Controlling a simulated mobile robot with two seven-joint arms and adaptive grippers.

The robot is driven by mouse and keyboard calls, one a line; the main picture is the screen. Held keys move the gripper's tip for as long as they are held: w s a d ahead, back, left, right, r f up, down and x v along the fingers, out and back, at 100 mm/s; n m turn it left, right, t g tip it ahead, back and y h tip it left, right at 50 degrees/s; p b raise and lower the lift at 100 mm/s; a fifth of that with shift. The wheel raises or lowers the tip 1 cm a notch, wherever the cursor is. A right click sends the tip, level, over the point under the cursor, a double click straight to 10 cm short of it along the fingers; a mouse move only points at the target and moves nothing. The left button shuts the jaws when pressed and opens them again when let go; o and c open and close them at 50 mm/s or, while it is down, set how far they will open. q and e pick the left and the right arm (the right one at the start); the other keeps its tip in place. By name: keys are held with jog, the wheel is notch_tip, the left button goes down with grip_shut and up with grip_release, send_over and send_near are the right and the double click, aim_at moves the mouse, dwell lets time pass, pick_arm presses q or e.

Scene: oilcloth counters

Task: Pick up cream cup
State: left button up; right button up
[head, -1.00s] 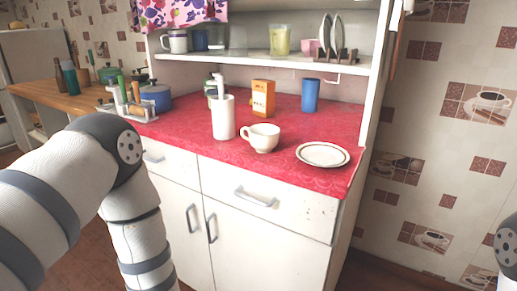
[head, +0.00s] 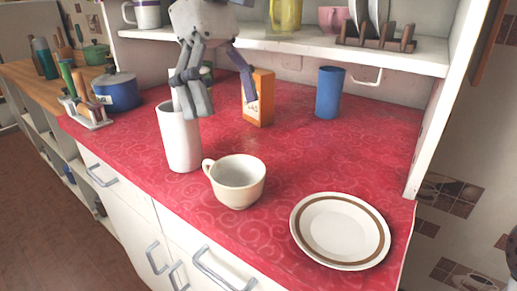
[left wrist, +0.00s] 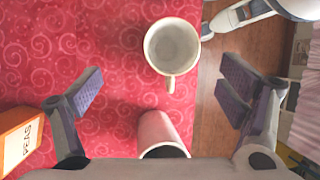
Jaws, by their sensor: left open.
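The cream cup (head: 236,182) stands upright and empty on the red counter, its handle towards the left in the head view. It also shows in the left wrist view (left wrist: 171,49), seen from above near the top middle. My left gripper (head: 221,92) is open and empty above the counter, higher than the cup and behind it in the head view. In the left wrist view the open fingers (left wrist: 163,88) are spread wide, with the cup beyond them and touching neither.
A white cylinder (head: 180,138) stands close to the cup; it also shows in the left wrist view (left wrist: 160,128). An orange box (head: 259,99) and blue cup (head: 329,92) stand behind. A brown-rimmed plate (head: 341,230) lies front right. A shelf (head: 300,54) overhangs the back.

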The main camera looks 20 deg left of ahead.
aim_at(244, 179)
pick_arm(q)
jog(key=x, duration=0.4)
jog(key=s+x, duration=0.1)
jog(key=x, duration=0.3)
jog(key=p+x, duration=0.1)
jog(key=x, duration=0.3)
jog(key=shift+s+a+r, duration=0.1)
jog(key=shift+s+r, duration=0.15)
jog(key=shift+s, duration=0.15)
jog(key=c, duration=1.4)
